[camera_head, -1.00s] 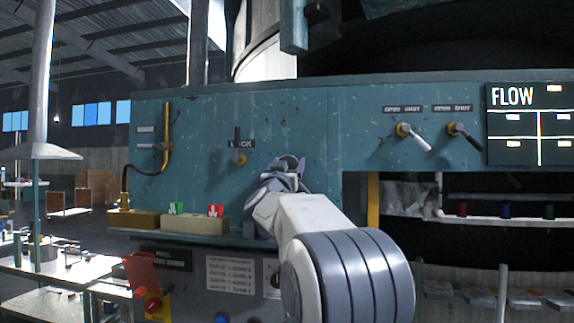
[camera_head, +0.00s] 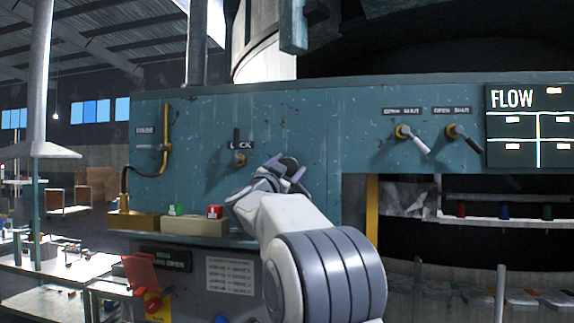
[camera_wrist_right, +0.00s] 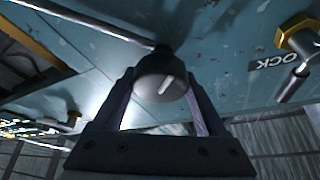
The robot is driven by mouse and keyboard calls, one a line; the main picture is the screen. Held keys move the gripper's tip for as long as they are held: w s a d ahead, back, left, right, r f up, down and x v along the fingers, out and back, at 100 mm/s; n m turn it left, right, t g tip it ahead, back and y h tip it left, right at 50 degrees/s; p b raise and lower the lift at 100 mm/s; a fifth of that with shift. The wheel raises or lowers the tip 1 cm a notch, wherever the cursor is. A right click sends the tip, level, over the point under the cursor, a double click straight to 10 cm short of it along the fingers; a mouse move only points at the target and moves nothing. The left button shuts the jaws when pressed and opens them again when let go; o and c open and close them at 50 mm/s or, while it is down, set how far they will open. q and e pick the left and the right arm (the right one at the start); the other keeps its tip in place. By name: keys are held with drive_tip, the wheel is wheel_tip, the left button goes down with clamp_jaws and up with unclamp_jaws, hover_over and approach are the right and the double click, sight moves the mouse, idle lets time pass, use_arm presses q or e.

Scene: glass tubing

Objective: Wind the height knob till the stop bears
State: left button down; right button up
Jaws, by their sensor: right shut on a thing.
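The height knob (camera_wrist_right: 161,78) is dark and round with a pale pointer mark, and shows in the right wrist view against the teal panel. My right gripper (camera_wrist_right: 160,88) is shut on it, with one finger on each side. In the head view the right gripper (camera_head: 287,170) is at the panel, right of the LOCK lever, and its fingers lie around the dark knob (camera_head: 289,163), partly covering it. The stop cannot be made out. My left gripper is not in view.
The LOCK lever (camera_head: 238,158) sits just left of my right gripper. Two OPEN/SHUT levers (camera_head: 412,137) and the FLOW board (camera_head: 530,125) are at right.

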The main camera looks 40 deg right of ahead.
drive_tip(key=shift+m+g+p, duration=0.3)
drive_tip(key=shift+m+g, duration=0.3)
drive_tip(key=shift+m, duration=0.9)
drive_tip(key=shift+s, duration=0.1)
drive_tip(key=o, duration=1.3)
drive_tip(key=shift+d, duration=0.1)
drive_tip(key=shift+a+f+b, duration=0.2)
drive_tip(key=shift+a+b, duration=0.1)
drive_tip(key=shift+a, duration=0.05)
drive_tip(key=b+v, duration=0.5)
drive_tip(key=v, duration=0.4)
drive_tip(key=shift+s+a, duration=0.2)
drive_tip(key=shift+a, duration=0.15)
